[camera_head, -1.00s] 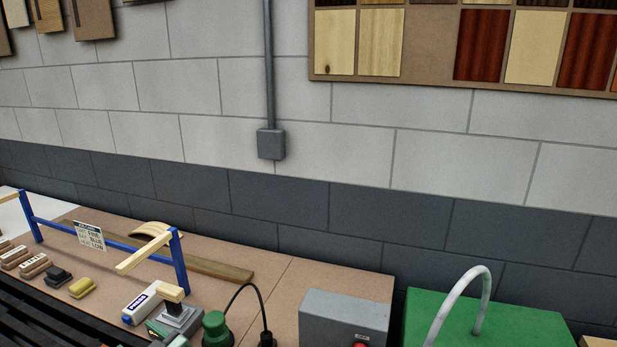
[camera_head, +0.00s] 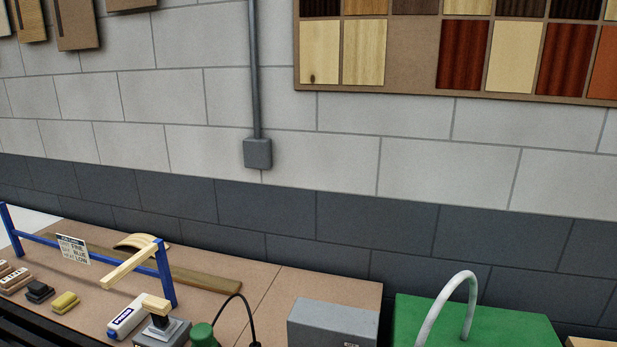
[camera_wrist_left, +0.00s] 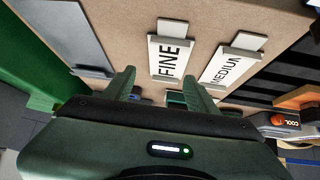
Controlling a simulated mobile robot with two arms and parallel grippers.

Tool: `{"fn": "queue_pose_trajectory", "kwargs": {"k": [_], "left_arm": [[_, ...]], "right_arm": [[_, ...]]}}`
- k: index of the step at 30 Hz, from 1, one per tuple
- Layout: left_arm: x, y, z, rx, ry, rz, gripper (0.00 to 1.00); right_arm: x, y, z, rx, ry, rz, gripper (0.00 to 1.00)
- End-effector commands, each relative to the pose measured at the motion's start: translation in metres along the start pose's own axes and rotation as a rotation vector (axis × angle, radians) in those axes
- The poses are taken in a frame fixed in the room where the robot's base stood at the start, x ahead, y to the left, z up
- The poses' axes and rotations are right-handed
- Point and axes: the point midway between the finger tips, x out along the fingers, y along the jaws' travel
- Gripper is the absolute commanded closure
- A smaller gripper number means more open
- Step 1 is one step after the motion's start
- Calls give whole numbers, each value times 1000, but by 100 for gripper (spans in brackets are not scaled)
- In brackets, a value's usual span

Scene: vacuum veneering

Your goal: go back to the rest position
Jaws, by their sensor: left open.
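My left gripper (camera_wrist_left: 160,92) shows in the left wrist view, with its two dark green fingers apart and nothing between them. Beyond the fingers is a brown board surface with a block labelled FINE (camera_wrist_left: 168,60) and a block labelled MEDIUM (camera_wrist_left: 226,66). The fingers appear apart from both blocks. Neither gripper shows in the head view, and my right gripper is in no view.
In the head view, a workbench (camera_head: 265,290) runs along a block wall. It carries a blue frame (camera_head: 164,275), a white bottle (camera_head: 127,317), a grey box (camera_head: 333,323) and several small blocks. A green box (camera_head: 500,325) with a pale hose stands at right.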

Motion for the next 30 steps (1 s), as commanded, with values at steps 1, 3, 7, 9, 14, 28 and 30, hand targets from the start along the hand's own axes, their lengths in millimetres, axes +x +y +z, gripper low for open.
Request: {"fn": "queue_pose_trajectory", "kwargs": {"k": [1,3,7,9,14,28,30], "left_arm": [[-8,0,17,-14,-65,-16,42],[-19,-2,39,-40,-151,-44,42],[-40,-6,72,-87,-285,-102,42],[-53,-8,87,-116,-347,-136,42],[-50,-14,116,-153,-431,-181,42],[72,-21,212,-150,-487,-161,42],[96,-21,241,-149,-502,-157,42]], "right_arm": [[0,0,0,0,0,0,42],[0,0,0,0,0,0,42],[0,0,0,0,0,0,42],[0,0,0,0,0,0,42],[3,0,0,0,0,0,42],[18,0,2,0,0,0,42],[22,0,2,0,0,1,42]]}}
